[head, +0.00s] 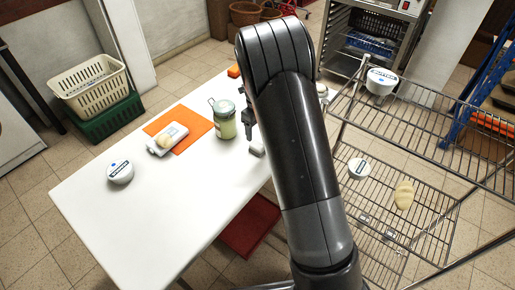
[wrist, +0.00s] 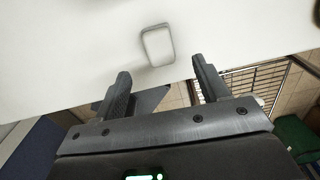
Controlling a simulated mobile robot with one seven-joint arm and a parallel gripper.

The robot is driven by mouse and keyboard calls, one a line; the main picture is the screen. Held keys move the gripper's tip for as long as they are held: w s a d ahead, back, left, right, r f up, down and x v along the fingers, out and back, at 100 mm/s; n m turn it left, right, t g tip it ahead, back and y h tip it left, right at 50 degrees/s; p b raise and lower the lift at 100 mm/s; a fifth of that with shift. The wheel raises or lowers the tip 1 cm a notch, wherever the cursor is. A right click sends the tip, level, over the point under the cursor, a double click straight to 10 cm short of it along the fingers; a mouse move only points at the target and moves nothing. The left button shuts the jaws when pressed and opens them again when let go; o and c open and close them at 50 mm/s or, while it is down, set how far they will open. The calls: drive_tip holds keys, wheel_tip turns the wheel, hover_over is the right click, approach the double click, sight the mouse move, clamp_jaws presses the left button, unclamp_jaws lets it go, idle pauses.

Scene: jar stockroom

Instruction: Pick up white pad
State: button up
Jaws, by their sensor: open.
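A pale pad with rounded corners (wrist: 157,45) lies flat on the white table near its edge in the wrist view. It lies just beyond my gripper (wrist: 160,72), whose two dark fingers are open with nothing between them. The pad lies ahead of the gap, apart from both fingers. In the head view my arm covers much of the table's right side. A small pale block (head: 257,150) shows beside the arm there and seems to be the same pad, partly hidden.
On the white table (head: 110,235) stand a green jar (head: 224,119), an orange mat (head: 190,124), a white holder (head: 160,146) with a pale lump, and a round white tin (head: 120,172). A wire rack (head: 425,175) stands right. The table's near-left part is clear.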

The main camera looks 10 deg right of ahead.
sight(257, 144)
drive_tip(key=f, duration=0.8)
drive_tip(key=shift+s+d+f, duration=0.1)
drive_tip(key=shift+s+f, duration=0.1)
drive_tip(key=shift+f, duration=0.15)
drive_tip(key=shift+c, duration=0.4)
drive_tip(key=c, duration=1)
drive_tip(key=shift+r, duration=0.1)
